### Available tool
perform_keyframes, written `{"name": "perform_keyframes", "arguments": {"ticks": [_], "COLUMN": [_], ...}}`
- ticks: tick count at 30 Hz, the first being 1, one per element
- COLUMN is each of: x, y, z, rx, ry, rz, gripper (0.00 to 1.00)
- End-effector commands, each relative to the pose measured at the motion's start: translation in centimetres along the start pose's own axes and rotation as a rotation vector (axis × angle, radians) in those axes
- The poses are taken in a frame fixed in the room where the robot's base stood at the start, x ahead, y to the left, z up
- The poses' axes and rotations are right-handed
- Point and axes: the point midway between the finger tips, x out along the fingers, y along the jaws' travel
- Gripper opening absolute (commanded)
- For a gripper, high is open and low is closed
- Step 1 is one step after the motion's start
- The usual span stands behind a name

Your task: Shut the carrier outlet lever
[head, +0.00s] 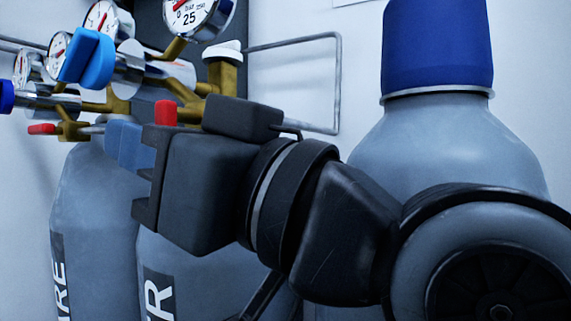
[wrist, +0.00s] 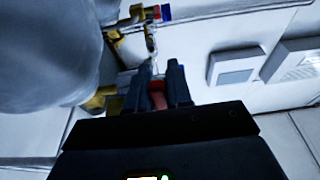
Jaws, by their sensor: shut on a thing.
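My gripper (head: 142,150) reaches in from the right in the head view, its fingers at the brass valve fittings above the grey cylinders. In the wrist view my gripper (wrist: 160,82) has its two dark fingers closed on either side of a red lever (wrist: 157,97). A red lever end (head: 166,112) sticks up beside the fingers in the head view; its lower part is hidden by my gripper. Another red lever (head: 42,129) sits further left on a brass valve. I cannot read any label telling which lever is the carrier outlet.
Grey cylinders (head: 95,215) with partly hidden lettering stand below. Gauges (head: 190,12), a blue knob (head: 88,58) and brass fittings (head: 220,78) crowd above my gripper. A blue-capped cylinder (head: 440,140) stands close behind my arm. A bent metal pipe (head: 338,85) runs along the wall.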

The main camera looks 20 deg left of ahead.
Motion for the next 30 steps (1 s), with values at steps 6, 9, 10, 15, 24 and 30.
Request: {"name": "perform_keyframes", "arguments": {"ticks": [6, 9, 10, 15, 24, 30], "x": [0.0, 0.0, 0.0, 0.0, -3.5, -6.5], "y": [0.0, 0.0, 0.0, 0.0, 0.2, 0.1], "z": [0.0, 0.0, 0.0, 0.0, 0.1, 0.1], "rx": [0.001, 0.001, 0.001, 0.001, 0.0, 0.0], "ry": [-0.001, -0.001, -0.001, -0.002, -0.001, -0.001], "rz": [0.0, 0.0, 0.0, 0.0, 0.005, 0.003], "gripper": [0.0, 0.26, 0.26, 0.26, 0.26, 0.26]}}
